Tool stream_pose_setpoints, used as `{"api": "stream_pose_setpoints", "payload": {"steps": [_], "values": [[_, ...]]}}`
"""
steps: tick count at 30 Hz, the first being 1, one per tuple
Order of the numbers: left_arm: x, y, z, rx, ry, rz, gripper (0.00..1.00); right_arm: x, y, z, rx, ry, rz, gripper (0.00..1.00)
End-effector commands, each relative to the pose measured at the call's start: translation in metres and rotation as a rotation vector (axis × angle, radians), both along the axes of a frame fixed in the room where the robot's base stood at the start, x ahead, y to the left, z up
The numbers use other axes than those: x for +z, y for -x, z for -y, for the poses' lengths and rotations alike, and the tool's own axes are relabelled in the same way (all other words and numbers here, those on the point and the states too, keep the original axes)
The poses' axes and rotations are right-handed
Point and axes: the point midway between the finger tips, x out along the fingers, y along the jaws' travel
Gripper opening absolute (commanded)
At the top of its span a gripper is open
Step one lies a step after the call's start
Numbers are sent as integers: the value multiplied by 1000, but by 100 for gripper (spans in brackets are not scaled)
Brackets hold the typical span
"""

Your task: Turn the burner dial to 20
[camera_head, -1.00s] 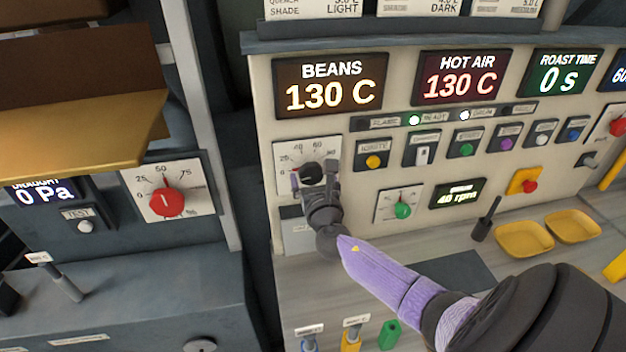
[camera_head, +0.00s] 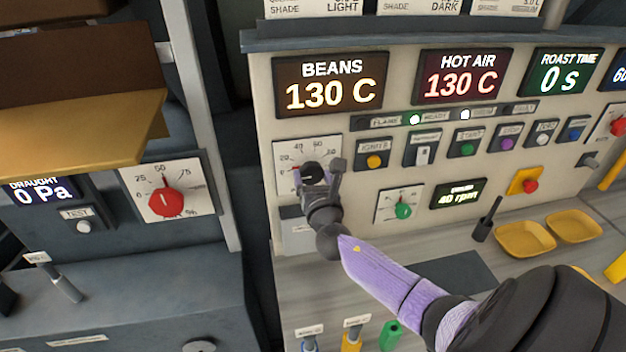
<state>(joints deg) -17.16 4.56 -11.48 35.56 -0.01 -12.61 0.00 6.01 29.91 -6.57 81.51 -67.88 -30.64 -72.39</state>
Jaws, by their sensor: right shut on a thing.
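The burner dial (camera_head: 312,173) is a black round knob on a white scale plate (camera_head: 290,152) under the BEANS display. The gripper hides the lower part of the dial and plate. My left gripper is not in view.
The BEANS display (camera_head: 330,83) and HOT AIR display (camera_head: 461,77) both read 130 C. An orange button (camera_head: 374,161) and a green dial (camera_head: 403,210) sit right of the burner dial. A red dial (camera_head: 165,202) is on the separate left cabinet.

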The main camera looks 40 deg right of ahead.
Motion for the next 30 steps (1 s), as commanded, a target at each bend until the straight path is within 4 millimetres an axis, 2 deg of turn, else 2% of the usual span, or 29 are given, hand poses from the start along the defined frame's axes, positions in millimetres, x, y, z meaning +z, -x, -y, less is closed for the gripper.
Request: {"api": "stream_pose_setpoints", "payload": {"steps": [15,30], "values": [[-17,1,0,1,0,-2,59,-1,0,0,1,-342,189,19],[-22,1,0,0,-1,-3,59,0,0,0,0,-486,267,19]]}}
